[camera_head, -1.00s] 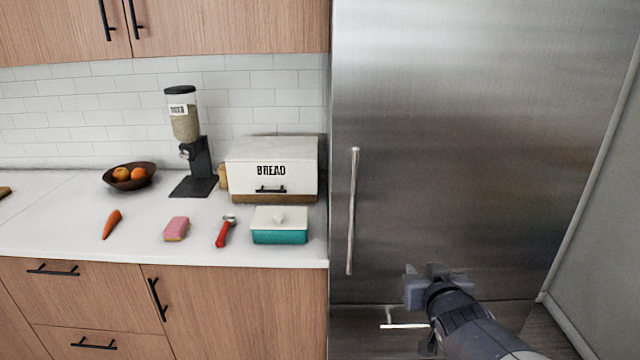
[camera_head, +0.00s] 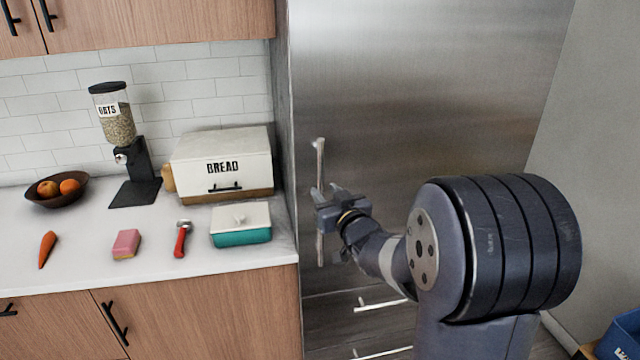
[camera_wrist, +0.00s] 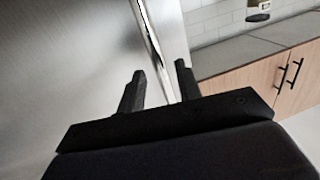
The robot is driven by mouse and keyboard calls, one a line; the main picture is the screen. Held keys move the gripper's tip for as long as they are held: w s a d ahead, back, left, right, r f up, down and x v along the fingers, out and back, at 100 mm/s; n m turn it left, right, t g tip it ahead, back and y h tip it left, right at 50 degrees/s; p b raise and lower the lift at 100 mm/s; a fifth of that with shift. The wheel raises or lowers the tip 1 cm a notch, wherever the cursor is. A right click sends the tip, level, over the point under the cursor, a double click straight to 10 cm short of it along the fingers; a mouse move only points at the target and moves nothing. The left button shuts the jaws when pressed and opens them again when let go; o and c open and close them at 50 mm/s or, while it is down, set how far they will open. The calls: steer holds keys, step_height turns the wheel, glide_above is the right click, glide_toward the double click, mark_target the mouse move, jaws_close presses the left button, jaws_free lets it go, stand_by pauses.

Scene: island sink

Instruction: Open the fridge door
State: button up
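The fridge door (camera_head: 420,90) is a tall brushed-steel panel right of the counter, and it is shut. Its upright bar handle (camera_head: 319,160) is near the door's left edge. My gripper (camera_head: 326,194) is at the middle of the handle and hides part of it. In the wrist view, my gripper (camera_wrist: 160,72) has its two dark fingers spread, with the handle (camera_wrist: 152,38) passing between them. A gap shows beside the bar, so the fingers do not look closed on it. The steel door (camera_wrist: 70,70) fills the left of that view.
Below the door are drawers with horizontal handles (camera_head: 380,304). The white counter (camera_head: 90,275) on the left holds a bread box (camera_head: 222,160), an oats dispenser (camera_head: 117,125), a teal-and-white dish (camera_head: 240,236) and small items. A wall (camera_head: 590,140) stands at the right.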

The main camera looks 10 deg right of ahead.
mark_target(322, 188)
steer(key=shift+w+a+p, duration=0.15)
steer(key=shift+w+a, duration=0.05)
steer(key=shift+w, duration=0.75)
steer(key=shift+w+a+p, duration=0.15)
steer(key=shift+w, duration=0.75)
jaws_close()
